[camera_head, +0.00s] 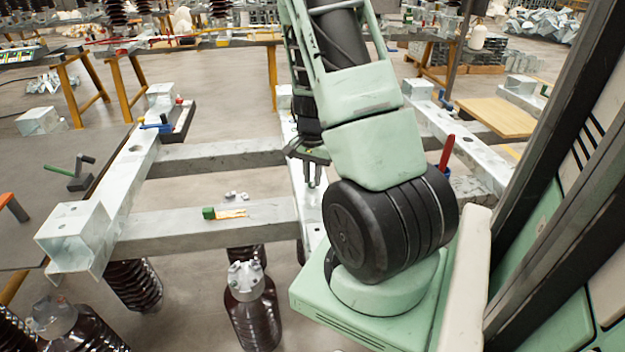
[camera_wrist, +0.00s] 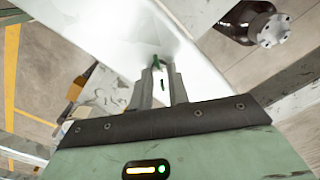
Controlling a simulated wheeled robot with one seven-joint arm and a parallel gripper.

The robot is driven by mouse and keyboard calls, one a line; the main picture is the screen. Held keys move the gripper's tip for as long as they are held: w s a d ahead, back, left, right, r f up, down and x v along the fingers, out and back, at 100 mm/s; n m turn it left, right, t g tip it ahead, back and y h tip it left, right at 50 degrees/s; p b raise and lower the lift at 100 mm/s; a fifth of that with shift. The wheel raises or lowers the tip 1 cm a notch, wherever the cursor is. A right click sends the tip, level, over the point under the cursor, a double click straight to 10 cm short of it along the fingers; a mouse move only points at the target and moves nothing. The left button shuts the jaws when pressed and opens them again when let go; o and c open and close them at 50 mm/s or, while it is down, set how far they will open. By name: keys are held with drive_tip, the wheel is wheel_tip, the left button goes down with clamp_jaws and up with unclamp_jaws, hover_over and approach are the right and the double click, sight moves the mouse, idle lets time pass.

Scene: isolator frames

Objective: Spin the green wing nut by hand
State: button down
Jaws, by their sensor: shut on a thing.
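The green wing nut (camera_wrist: 155,63) shows in the wrist view at the tips of my gripper (camera_wrist: 160,72), against the pale metal beam (camera_wrist: 105,28). The two fingers are close together with the nut between them, shut on it. Much of the nut is hidden by the fingers. In the head view my gripper (camera_head: 314,172) points down at the long metal beam beside my arm. The nut cannot be made out there.
A grey crossbeam (camera_head: 190,223) carries a small green-ended item (camera_head: 209,213). Dark ribbed insulators (camera_head: 254,318) stand below the frame. A red-handled tool (camera_head: 446,155) is right of my arm. A green-handled tool (camera_head: 80,172) lies on the left table.

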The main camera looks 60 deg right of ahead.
drive_tip(key=shift+a+f+n+b, duration=0.15)
drive_tip(key=shift+n+b, duration=0.35)
drive_tip(key=shift+n, duration=0.3)
drive_tip(key=c, duration=1.3)
unclamp_jaws()
drive_tip(key=shift+r, duration=0.3)
wheel_tip(320, 180, up, 17)
drive_tip(key=p, duration=0.5)
